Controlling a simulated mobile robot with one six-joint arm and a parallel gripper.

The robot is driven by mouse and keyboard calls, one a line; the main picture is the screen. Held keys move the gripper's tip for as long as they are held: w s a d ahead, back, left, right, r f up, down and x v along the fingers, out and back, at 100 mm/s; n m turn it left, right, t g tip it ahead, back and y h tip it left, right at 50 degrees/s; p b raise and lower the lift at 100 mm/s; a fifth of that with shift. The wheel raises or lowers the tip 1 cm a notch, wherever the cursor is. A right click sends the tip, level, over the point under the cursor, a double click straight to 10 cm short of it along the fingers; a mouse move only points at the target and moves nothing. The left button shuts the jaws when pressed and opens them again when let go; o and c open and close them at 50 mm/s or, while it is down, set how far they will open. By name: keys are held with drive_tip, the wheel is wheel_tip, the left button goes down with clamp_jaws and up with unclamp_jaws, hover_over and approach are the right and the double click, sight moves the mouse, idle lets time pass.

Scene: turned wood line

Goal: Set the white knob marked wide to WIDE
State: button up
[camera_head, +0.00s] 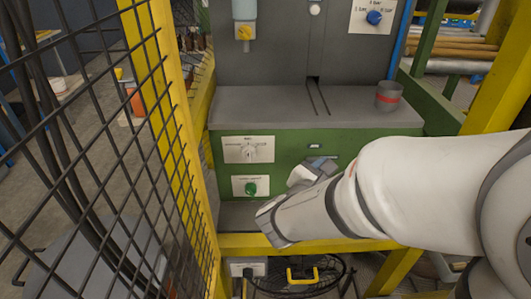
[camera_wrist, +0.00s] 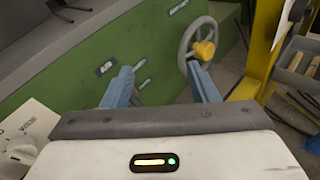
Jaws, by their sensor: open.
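The white knob (camera_head: 250,150) sits on a white label plate (camera_head: 230,156) on the green front panel, above a green knob. In the wrist view the white knob (camera_wrist: 21,154) is at the lower left edge, partly cut off, on its plate with the word WIDE beside it. Its pointer setting is too small to read. My gripper (camera_head: 322,162) is in front of the green panel, right of the white knob and apart from it. In the wrist view my gripper (camera_wrist: 160,70) has its two blue fingers spread wide with nothing between them.
A green knob (camera_head: 250,188) is on the plate below. A blue knob (camera_head: 374,17) is higher up. A grey cup with a red band (camera_head: 388,96) stands on the grey ledge. A handwheel with a yellow hub (camera_wrist: 204,49) lies beyond my right finger. Yellow-framed mesh (camera_head: 120,130) stands at left.

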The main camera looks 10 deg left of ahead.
drive_tip(key=a+f+n+t+y+b, duration=0.25)
drive_tip(key=a+n+y, duration=0.45)
drive_tip(key=a, duration=0.4)
drive_tip(key=n+t+y, duration=0.1)
drive_tip(key=n+y, duration=0.3)
drive_tip(key=n, duration=0.2)
approach(249, 158)
drive_tip(key=x, duration=0.9)
drive_tip(key=shift+w+a, duration=0.1)
drive_tip(key=shift+w, duration=0.1)
